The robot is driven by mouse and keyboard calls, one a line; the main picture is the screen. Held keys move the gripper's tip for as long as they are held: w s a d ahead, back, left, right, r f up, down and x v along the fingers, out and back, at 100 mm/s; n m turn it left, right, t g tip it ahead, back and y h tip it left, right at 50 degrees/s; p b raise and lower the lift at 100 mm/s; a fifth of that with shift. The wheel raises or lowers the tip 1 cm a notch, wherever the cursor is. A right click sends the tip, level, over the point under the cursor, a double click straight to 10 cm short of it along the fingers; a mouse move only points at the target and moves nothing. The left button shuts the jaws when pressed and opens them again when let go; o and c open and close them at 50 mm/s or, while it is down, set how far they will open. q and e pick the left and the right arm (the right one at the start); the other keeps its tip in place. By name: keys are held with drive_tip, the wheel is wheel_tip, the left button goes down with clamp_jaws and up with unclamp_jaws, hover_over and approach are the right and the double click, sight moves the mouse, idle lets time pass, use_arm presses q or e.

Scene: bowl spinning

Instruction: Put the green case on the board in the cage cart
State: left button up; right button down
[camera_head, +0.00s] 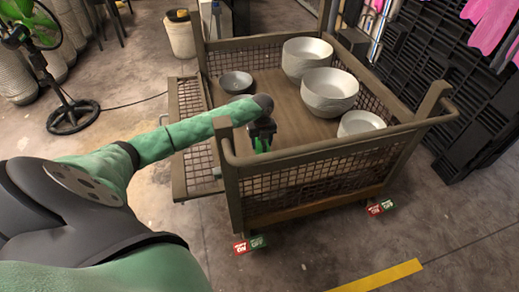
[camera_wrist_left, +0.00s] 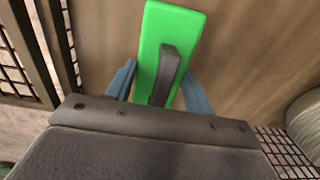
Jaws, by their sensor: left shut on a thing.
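The cage cart (camera_head: 325,168) stands in the middle of the head view, with mesh sides and a brown board (camera_head: 282,100) as its floor. My left arm reaches over the cart's left side. My left gripper (camera_head: 262,138) is inside the cart, over the board. The bright green case (camera_wrist_left: 170,45) has a dark handle, and my left gripper (camera_wrist_left: 158,92) is shut on it, with blue-grey fingers on both sides. In the head view only a small green part of the case (camera_head: 262,146) shows beneath the gripper. I cannot tell whether the case touches the board. My right gripper is not in view.
Stacks of pale bowls (camera_head: 328,92) stand on the right of the board, and a small grey bowl (camera_head: 236,82) stands at its back left. A lowered mesh gate (camera_head: 198,168) is at the cart's left. Black pallets (camera_head: 440,60) stand at the right.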

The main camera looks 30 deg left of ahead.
sight(259, 144)
use_arm(q)
drive_tip(key=shift+s+a+f, duration=0.1)
drive_tip(key=shift+a+f, duration=0.2)
drive_tip(key=shift+a, duration=0.15)
drive_tip(key=shift+f, duration=1.95)
drive_tip(key=o, duration=1.2)
drive_tip(key=shift+f, duration=0.1)
wheel_tip(259, 144, up, 12)
drive_tip(key=shift+r+p, duration=0.1)
drive_tip(key=shift+p, duration=0.2)
